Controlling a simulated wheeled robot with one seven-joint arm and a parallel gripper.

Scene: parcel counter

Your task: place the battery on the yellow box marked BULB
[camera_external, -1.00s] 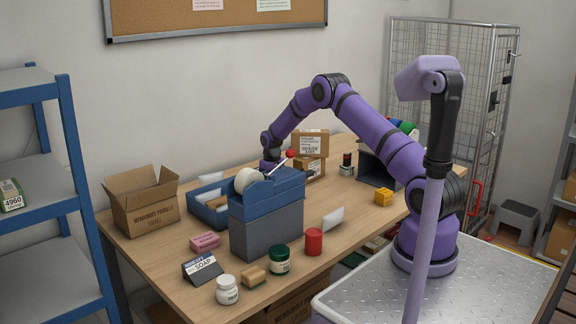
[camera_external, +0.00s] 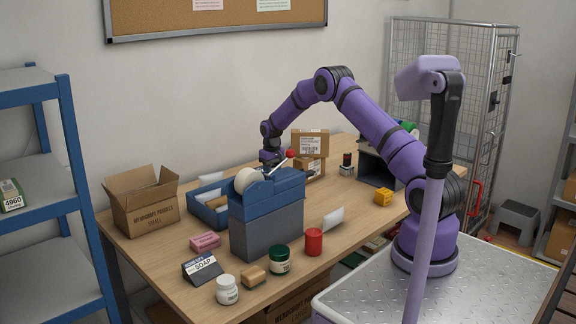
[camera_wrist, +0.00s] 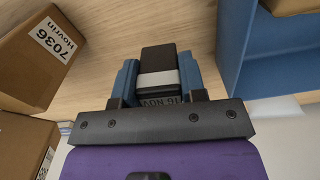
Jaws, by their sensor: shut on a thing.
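My gripper (camera_wrist: 158,82) is shut on a dark block (camera_wrist: 157,58), which has a pale band and small upside-down lettering that looks like "16 NOV". I cannot tell from this whether the block is the battery. In the external view my gripper (camera_external: 271,160) is over the far side of the table, behind the blue-grey dispenser, which partly hides it. A small yellow box (camera_external: 383,197) sits on the right part of the table, near its front edge; its marking is too small to read. The yellow box is apart from my gripper, to the right.
The tape dispenser (camera_external: 266,222) stands between the camera and my gripper. A blue tray (camera_external: 205,212) lies left of it, with stacked cartons (camera_external: 310,145) to the right. A red cylinder (camera_external: 314,242) and green jar (camera_external: 279,261) stand in front. Table around the yellow box is mostly clear.

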